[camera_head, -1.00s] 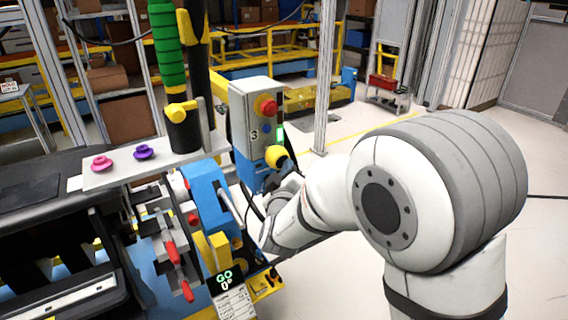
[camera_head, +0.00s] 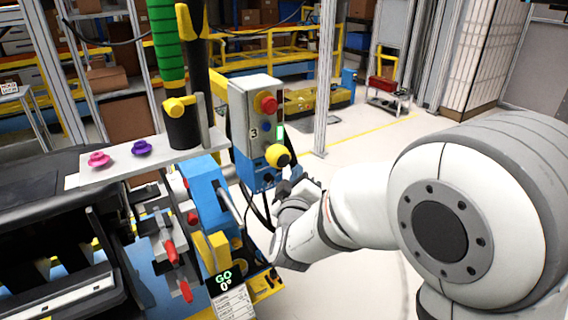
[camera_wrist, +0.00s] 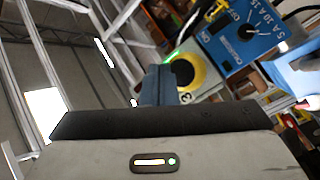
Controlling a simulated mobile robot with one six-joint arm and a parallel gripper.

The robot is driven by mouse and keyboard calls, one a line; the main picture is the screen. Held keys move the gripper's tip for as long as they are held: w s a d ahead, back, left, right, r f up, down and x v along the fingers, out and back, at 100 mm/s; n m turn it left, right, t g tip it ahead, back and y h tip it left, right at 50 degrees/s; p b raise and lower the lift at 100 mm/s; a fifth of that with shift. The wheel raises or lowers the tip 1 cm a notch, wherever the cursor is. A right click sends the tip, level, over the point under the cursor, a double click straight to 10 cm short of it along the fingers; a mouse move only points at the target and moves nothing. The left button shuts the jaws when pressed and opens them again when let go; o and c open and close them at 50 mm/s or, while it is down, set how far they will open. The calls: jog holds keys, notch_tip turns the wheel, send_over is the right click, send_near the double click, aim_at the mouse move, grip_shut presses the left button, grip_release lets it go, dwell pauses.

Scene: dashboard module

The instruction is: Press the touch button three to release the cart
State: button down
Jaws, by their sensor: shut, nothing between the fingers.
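A grey control box (camera_head: 246,115) marked "3" stands on the blue station. A round yellow button with a dark face (camera_head: 279,156) sticks out from its lower right side. The same yellow ring with a dark centre shows in the wrist view (camera_wrist: 198,75), partly behind the fingers. My gripper (camera_head: 278,187) is just below the yellow button, with a small visible gap in the head view. In the wrist view my gripper (camera_wrist: 160,78) is shut and empty, its fingertips overlapping the left edge of the yellow ring.
A red knob (camera_head: 265,104) sits above on the box, with a green light strip (camera_head: 280,133) beside it. A black cable (camera_head: 256,208) hangs below the box. A blue labelled panel (camera_wrist: 240,42) is near my fingers. Open floor lies to the right.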

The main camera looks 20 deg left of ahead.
jog(key=shift+s+d, duration=0.85)
jog(key=shift+d, duration=0.15)
jog(key=s+d+f+m+g, duration=0.1)
jog(key=s+d+m+g, duration=0.2)
jog(key=d, duration=0.4)
jog(key=s+d+f+m+g, duration=0.1)
jog(key=d+m+g, duration=0.2)
jog(key=d+g, duration=0.3)
jog(key=s+d+f+m+g+h, duration=0.1)
jog(key=s+d+m+g+h, duration=0.1)
jog(key=s+d, duration=0.5)
jog(key=s+d+f+m+g+h, duration=0.2)
jog(key=s+d+m+g, duration=0.2)
jog(key=s+d, duration=0.4)
jog(key=shift+s+m, duration=0.3)
jog(key=shift+s, duration=0.95)
jog(key=shift+r, duration=0.1)
